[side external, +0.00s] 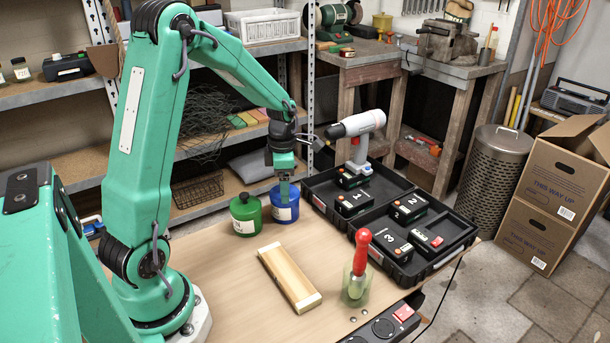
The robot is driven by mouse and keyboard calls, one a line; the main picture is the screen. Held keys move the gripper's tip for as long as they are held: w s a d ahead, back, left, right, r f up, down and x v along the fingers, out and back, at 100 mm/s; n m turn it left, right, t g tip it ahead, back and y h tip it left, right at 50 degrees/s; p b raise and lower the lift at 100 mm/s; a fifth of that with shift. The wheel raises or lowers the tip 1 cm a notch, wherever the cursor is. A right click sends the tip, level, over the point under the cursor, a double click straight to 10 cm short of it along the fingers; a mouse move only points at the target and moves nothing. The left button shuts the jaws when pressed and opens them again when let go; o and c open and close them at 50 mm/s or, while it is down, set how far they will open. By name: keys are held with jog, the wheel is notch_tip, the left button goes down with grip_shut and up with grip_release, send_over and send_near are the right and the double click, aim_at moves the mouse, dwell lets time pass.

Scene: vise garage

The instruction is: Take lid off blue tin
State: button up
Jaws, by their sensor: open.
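The blue tin (293,211) stands upright on the wooden bench, with a pale label on its front.
A green tin (241,227) with a dark knob on top stands just left of the blue tin. A black case (338,222) with batteries and a drill (357,128) lies to the right. A wooden block (289,277) and a red-handled tool (362,250) are nearer. Bench space between is clear.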

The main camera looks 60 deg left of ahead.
dwell(0.3)
jog(key=c, duration=1.2)
jog(key=shift+f, duration=0.1)
jog(key=shift+r, duration=0.5)
grip_shut()
notch_tip(320, 180, up, 4)
jog(key=shift+f, duration=0.25)
jog(key=s+d+r, duration=0.1)
jog(key=d+r, duration=0.5)
jog(key=d, duration=0.5)
jog(key=shift+s+d+r, duration=0.15)
jog(key=shift+d+r, duration=0.15)
jog(key=shift+r, duration=0.1)
